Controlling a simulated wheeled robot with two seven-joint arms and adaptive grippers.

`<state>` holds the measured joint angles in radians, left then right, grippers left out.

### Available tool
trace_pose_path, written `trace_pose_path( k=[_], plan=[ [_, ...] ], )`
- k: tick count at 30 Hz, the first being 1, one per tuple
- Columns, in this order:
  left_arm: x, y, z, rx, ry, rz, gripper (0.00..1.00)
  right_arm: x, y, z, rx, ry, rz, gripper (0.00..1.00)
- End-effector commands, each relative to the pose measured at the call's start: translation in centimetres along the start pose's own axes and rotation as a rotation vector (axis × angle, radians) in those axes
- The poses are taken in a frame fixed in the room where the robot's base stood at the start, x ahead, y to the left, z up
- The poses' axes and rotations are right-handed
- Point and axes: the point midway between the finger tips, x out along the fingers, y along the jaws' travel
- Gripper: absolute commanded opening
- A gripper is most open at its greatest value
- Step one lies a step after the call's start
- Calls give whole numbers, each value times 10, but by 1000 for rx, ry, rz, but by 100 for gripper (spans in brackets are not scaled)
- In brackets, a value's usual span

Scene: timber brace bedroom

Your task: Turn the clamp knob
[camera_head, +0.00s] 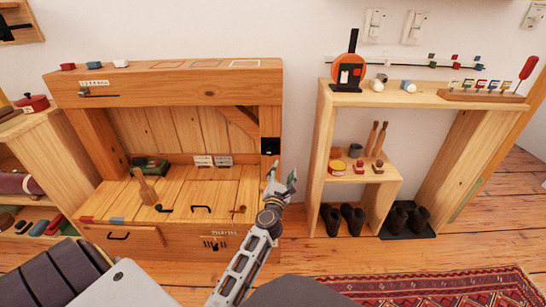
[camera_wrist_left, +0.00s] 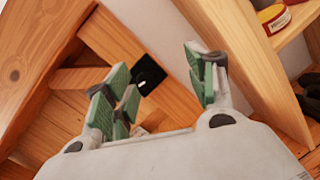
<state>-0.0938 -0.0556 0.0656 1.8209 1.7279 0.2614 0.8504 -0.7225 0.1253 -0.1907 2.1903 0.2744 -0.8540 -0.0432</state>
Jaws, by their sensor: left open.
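A black square plate (camera_head: 270,146) sits on the right post of the wooden bench, and it appears to be the clamp knob's mount. My left gripper (camera_head: 281,177) is just below and slightly right of the plate in the head view. Its green-padded fingers are apart and empty in the left wrist view (camera_wrist_left: 160,88), with the plate seen between and beyond them. My right gripper is not in view.
The wooden bench (camera_head: 165,64) has a wooden mallet (camera_head: 145,188) and dark handles on its lower top. A wooden shelf (camera_head: 318,150) with shoes below stands close to the right of my left gripper. A red rug (camera_head: 440,290) lies in front.

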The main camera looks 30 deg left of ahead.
Motion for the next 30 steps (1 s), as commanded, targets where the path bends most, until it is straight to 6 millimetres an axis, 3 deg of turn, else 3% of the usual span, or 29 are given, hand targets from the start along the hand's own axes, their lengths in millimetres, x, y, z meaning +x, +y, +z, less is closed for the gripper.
trace_pose_path(
  k=[18, 30],
  plan=[
    [-6, 31, -39, -375, 147, 172, 57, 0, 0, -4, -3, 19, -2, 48],
    [-6, 32, -40, -471, 144, 188, 57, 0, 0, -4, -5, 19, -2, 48]
  ],
)
